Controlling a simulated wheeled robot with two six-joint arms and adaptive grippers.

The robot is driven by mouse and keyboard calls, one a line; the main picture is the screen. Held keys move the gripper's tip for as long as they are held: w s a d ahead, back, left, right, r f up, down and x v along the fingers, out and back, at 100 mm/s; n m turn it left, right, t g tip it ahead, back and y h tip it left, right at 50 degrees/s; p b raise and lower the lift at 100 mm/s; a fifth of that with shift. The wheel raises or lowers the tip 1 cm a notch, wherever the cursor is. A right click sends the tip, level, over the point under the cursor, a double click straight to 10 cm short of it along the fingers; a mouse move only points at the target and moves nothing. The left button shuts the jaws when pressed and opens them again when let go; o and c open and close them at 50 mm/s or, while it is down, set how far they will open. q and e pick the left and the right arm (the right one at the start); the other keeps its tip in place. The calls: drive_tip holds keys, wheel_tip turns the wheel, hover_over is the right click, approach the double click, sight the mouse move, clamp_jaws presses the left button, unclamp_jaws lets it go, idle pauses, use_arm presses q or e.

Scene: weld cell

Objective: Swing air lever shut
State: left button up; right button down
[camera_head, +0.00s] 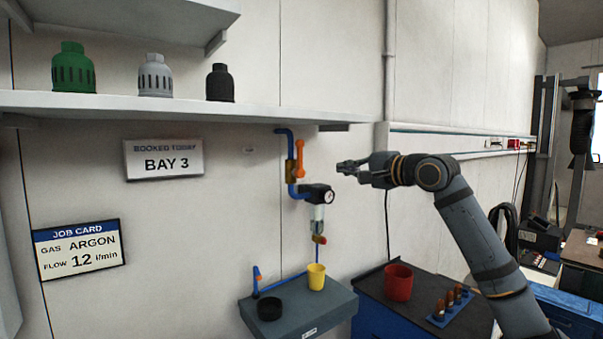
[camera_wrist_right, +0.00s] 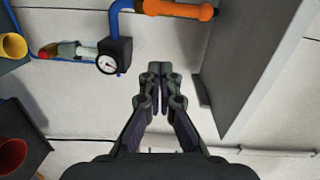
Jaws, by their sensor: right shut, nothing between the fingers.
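The air lever (camera_head: 300,160) is an orange handle on a brass valve in the blue air pipe (camera_head: 291,178) on the wall. In the head view it stands upright, in line with the pipe. It also shows as an orange bar (camera_wrist_right: 180,9) at the top of the right wrist view. A dark regulator with a round gauge (camera_head: 328,197) sits just below it. My right gripper (camera_head: 343,168) is shut and empty. It is to the right of the lever in the head view, apart from it. My left gripper is not in view.
A shelf (camera_head: 300,114) with several caps runs above the lever. Below is a small grey wall table (camera_head: 330,312) with a yellow cup (camera_head: 316,277) and a black bowl (camera_head: 269,308). A red cup (camera_head: 398,282) stands on the dark bench. The wall beside the lever is clear.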

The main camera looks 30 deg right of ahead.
sight(298, 159)
wheel_tip(298, 159, up, 4)
drive_tip(key=s+f, duration=0.1)
drive_tip(key=s, duration=0.1)
drive_tip(key=w+a+p, duration=0.4)
drive_tip(key=w+p, duration=0.4)
drive_tip(key=w, duration=0.2)
drive_tip(key=shift+w+a+m+t+p, duration=0.2)
drive_tip(key=shift+m+t+p, duration=0.1)
drive_tip(key=shift+m+p, duration=0.1)
drive_tip(key=shift+r, duration=0.15)
drive_tip(key=shift+a+n, duration=0.2)
drive_tip(key=shift+n, duration=0.2)
